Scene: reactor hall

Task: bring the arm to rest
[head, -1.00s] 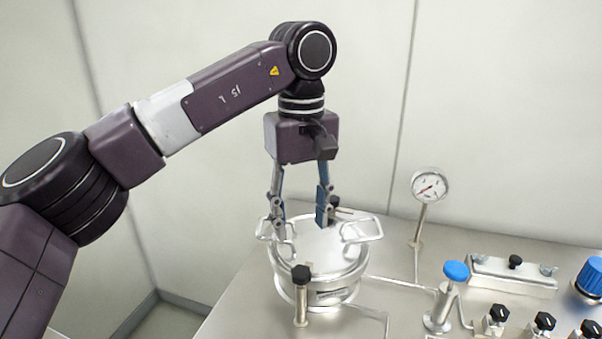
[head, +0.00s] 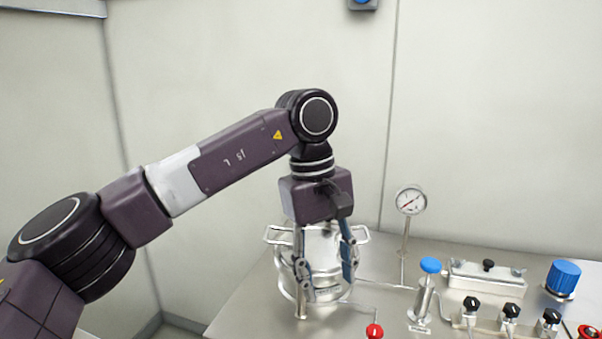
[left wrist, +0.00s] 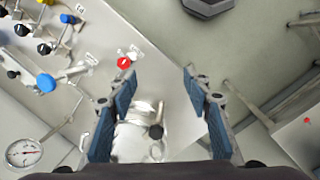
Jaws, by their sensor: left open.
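My left arm comes in from the left in the head view, bent at the elbow, with its left gripper (head: 325,282) hanging down in front of the steel lidded vessel (head: 277,236). The gripper is open, with nothing between its blue-padded fingers. In the left wrist view the open fingers of the left gripper (left wrist: 156,82) spread apart, and the vessel (left wrist: 135,138) shows partly between and behind them. The gripper hides much of the vessel in the head view. My right gripper is not in view.
A pressure gauge (head: 411,200) stands behind the vessel on the steel bench (head: 245,300). To the right are a blue-topped valve (head: 430,266), a large blue knob (head: 563,277), several black knobs and a red knob (head: 375,331). The left wrist view shows floor (left wrist: 235,45) beyond the bench edge.

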